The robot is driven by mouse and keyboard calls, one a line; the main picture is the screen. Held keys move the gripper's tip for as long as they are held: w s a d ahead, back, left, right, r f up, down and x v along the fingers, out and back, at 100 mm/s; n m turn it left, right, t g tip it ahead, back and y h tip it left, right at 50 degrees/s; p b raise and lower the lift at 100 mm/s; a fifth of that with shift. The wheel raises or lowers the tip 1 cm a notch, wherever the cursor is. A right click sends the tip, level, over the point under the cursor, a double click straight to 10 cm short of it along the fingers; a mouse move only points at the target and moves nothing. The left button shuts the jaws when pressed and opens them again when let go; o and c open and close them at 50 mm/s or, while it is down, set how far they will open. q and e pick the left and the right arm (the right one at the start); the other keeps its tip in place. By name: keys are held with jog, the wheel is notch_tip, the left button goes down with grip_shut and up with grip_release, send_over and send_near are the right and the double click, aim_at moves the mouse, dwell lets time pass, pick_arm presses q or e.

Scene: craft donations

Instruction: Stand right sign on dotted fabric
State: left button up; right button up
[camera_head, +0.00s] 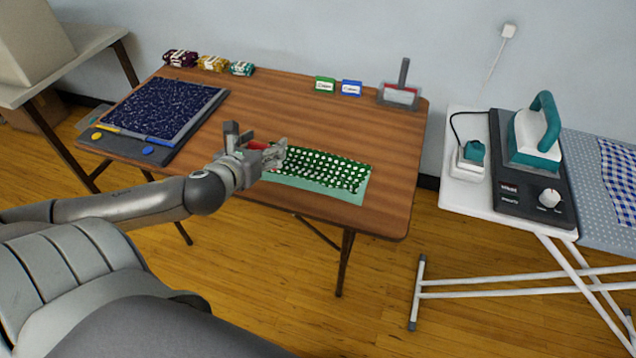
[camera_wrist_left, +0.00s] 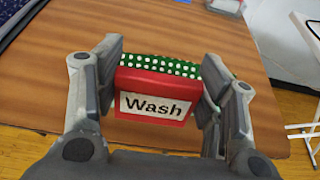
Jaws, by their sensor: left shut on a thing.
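My left gripper (camera_head: 262,152) is at the left end of the green dotted fabric (camera_head: 325,166) on the wooden table. In the left wrist view the gripper (camera_wrist_left: 160,90) is shut on a red sign (camera_wrist_left: 155,85) with a white label reading "Wash". The red sign also shows as a small patch between the fingers in the head view (camera_head: 257,145). The dotted fabric shows just behind the sign in the wrist view (camera_wrist_left: 188,68). I cannot tell whether the sign touches the fabric. A green sign (camera_head: 325,84) and a blue sign (camera_head: 351,88) stand at the table's back. My right gripper is not in view.
The fabric lies on a pale green mat (camera_head: 348,196). A dark speckled board (camera_head: 160,108) covers the table's left side. Several yarn-like bundles (camera_head: 212,64) and a grey holder (camera_head: 399,94) are at the back. An ironing board with an iron (camera_head: 535,130) stands right.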

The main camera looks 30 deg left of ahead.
pick_arm(q)
jog(key=shift+w+f, duration=0.25)
jog(key=shift+w, duration=0.05)
jog(key=w+d+f, duration=0.1)
jog(key=w+f, duration=0.2)
jog(key=w, duration=0.1)
jog(key=w+d+f, duration=0.1)
jog(key=w+f, duration=0.2)
jog(key=w, duration=0.1)
jog(key=w+d+f+b, duration=0.1)
jog(key=w+f, duration=0.2)
jog(key=w, duration=0.1)
jog(key=shift+w+d, duration=0.15)
jog(key=shift+d, duration=0.15)
jog(key=shift+w+f, duration=0.15)
jog(key=shift+f, duration=0.15)
notch_tip(320, 180, down, 3)
jog(key=shift+w+d+f+b, duration=0.1)
jog(key=shift+f+b, duration=0.05)
jog(key=shift+b, duration=0.15)
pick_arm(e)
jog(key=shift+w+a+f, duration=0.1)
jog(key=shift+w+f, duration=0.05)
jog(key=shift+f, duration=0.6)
